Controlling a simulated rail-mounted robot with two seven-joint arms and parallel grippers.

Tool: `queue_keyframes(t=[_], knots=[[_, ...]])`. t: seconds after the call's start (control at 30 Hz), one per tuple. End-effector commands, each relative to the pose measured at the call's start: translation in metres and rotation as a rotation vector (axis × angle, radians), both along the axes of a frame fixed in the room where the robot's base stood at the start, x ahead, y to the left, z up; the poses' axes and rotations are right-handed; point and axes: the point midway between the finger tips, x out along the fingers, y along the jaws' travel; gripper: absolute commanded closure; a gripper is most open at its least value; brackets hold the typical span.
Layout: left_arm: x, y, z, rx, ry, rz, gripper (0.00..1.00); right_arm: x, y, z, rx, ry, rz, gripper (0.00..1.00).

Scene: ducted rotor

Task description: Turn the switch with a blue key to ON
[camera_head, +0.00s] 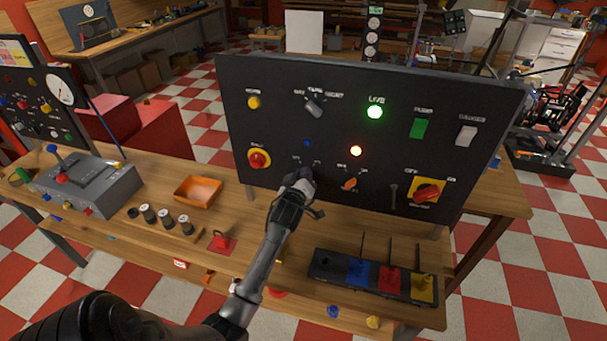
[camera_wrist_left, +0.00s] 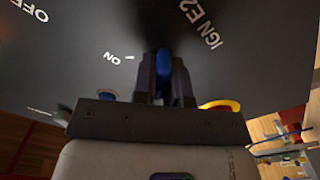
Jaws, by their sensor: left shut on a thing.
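A black control panel (camera_head: 460,95) stands on the wooden bench. My left gripper (camera_head: 300,178) is at the panel's lower middle, below a small blue round part (camera_head: 307,142). In the left wrist view the two fingers are shut on the blue key (camera_wrist_left: 163,72), which sits between them close against the panel face. The ON label (camera_wrist_left: 115,57) shows to the left of the fingers there, and lettering reading IGN E2 (camera_wrist_left: 200,20) shows at upper right. In the head view my gripper hides the key and its switch. My right gripper is not in view.
An orange selector knob (camera_head: 349,184) is just right of my gripper. A red button on yellow (camera_head: 258,160) is to its left, and a red and yellow rotary switch (camera_head: 427,192) is at far right. A black holder (camera_head: 325,264) and an orange tray (camera_head: 198,191) are on the bench.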

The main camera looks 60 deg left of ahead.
Motion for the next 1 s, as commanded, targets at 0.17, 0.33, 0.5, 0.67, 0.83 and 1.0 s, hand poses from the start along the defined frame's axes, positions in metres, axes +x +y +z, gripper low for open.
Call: queue_keyframes(t=[0.17, 0.33, 0.5, 0.67, 0.83, 1.0], knots=[[0.0, 0.0, 0.003, 0.089, 0.085, 0.001, 1.0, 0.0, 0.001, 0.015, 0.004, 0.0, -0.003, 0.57], [0.001, -0.001, 0.004, 0.205, 0.192, 0.001, 1.0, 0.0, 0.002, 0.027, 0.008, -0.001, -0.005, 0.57], [0.001, -0.001, 0.004, 0.325, 0.303, 0.0, 1.0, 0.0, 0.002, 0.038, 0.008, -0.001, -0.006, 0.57], [0.002, -0.002, 0.003, 0.437, 0.407, 0.0, 1.0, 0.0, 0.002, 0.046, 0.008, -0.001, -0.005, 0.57], [0.002, -0.002, 0.003, 0.557, 0.516, 0.0, 1.0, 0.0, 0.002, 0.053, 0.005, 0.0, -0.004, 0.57], [0.002, -0.002, 0.003, 0.672, 0.623, 0.0, 1.0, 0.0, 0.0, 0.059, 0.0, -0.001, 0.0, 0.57]])
